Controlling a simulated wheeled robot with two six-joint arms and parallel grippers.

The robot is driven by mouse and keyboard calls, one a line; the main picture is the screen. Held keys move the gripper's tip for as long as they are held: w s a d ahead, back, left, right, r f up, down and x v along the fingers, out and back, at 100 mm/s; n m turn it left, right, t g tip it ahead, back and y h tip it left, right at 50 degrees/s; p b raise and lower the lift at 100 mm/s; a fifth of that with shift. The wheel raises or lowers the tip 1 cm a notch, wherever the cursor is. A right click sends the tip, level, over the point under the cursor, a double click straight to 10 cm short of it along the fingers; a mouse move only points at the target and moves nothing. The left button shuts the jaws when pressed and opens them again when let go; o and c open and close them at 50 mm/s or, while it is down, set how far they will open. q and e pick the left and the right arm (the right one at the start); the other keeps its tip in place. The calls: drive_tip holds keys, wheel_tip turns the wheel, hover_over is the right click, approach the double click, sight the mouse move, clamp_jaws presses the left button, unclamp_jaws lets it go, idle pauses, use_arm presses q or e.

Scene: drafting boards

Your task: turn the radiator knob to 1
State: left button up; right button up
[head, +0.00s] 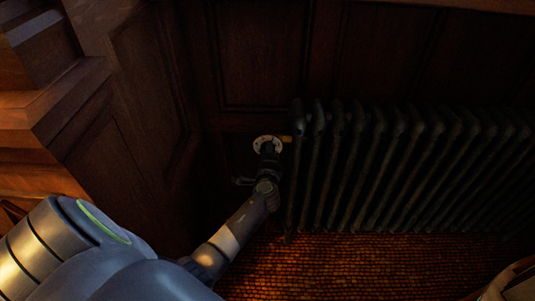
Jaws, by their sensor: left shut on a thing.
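The radiator knob shows mostly as a pale round dial (268,140) with small dark marks, left of the radiator's top left end. The marks are too small to read, so its setting cannot be told. My left gripper (268,151) reaches up to it from below and is shut on the knob. The gripper hides the knob's middle and lower part. The dark cast radiator (375,170) stands against the wall to the right, and a short brass fitting (286,139) lies between it and the dial. My right gripper is not in view.
Dark wood panelling (262,55) is behind the knob, and a panelled side wall (125,130) stands close on the left. The radiator's end column is just right of my left gripper. The brown tiled floor (310,265) below looks clear.

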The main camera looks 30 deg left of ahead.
use_arm(q)
drive_tip(key=shift+f, duration=0.1)
idle(0.4)
drive_tip(key=o, duration=1)
drive_tip(key=p+v, duration=0.2)
drive_tip(key=v, duration=1.5)
drive_tip(key=shift+s, duration=0.2)
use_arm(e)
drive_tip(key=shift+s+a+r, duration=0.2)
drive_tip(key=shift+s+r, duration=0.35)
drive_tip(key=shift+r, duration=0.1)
use_arm(q)
drive_tip(key=shift+d, duration=0.15)
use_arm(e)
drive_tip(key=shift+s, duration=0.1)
